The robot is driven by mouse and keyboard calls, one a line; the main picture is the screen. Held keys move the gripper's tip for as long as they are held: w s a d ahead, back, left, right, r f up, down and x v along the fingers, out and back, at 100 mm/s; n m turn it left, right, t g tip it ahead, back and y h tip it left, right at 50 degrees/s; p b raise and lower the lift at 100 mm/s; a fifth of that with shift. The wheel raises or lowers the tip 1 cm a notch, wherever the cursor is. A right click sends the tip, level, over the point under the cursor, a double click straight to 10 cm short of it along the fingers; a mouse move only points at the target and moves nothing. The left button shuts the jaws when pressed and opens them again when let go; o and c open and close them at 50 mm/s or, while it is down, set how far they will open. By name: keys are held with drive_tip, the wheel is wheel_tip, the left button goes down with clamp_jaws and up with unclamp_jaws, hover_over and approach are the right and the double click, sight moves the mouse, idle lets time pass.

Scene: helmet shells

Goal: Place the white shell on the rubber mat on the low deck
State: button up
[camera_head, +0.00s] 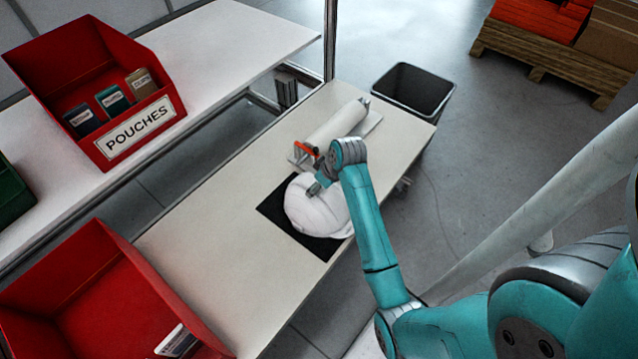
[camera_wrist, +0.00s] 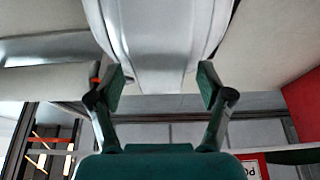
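The white shell (camera_head: 316,212) is a smooth, ridged helmet shell. It appears to rest on the black rubber mat (camera_head: 272,208) on the low deck (camera_head: 205,238), covering much of the mat. My gripper (camera_head: 318,188) is at the shell's upper side in the head view, and its fingers are small there. In the wrist view, the gripper (camera_wrist: 160,78) has its two fingers spread wide. The shell (camera_wrist: 160,40) fills the top middle between them, its near edge reaching the fingertips. No firm contact with the pads is visible.
A white roll in a dispenser (camera_head: 335,128) with an orange part stands behind the mat. A red pouches bin (camera_head: 137,132) sits on the higher shelf, and another red bin (camera_head: 95,290) is at lower left. A dark waste bin (camera_head: 412,90) stands beyond the deck. The deck's left part is clear.

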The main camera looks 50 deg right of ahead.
drive_tip(key=v, duration=1.2)
drive_tip(key=shift+r, duration=0.2)
drive_tip(key=s+a+f+m+t+h, duration=0.1)
drive_tip(key=s+a+f+t, duration=0.1)
drive_tip(key=s+a+f, duration=0.45)
drive_tip(key=s+a+f+t+h, duration=0.1)
drive_tip(key=s+a+f+t, duration=0.15)
drive_tip(key=a, duration=0.65)
drive_tip(key=s+a+r+t, duration=0.2)
drive_tip(key=s+a+r, duration=0.1)
drive_tip(key=s, duration=0.3)
drive_tip(key=s+a+r+t+y, duration=0.1)
drive_tip(key=s+a+r, duration=0.2)
drive_tip(key=s+r, duration=0.3)
drive_tip(key=s+a+r+t, duration=0.2)
drive_tip(key=s+a+r, duration=0.1)
drive_tip(key=s+r, duration=0.2)
drive_tip(key=s, duration=0.2)
drive_tip(key=shift+s+a+n+t+y, duration=0.25)
drive_tip(key=shift+s+n+t+y, duration=0.05)
drive_tip(key=shift+t+y, duration=0.1)
drive_tip(key=shift+a, duration=0.1)
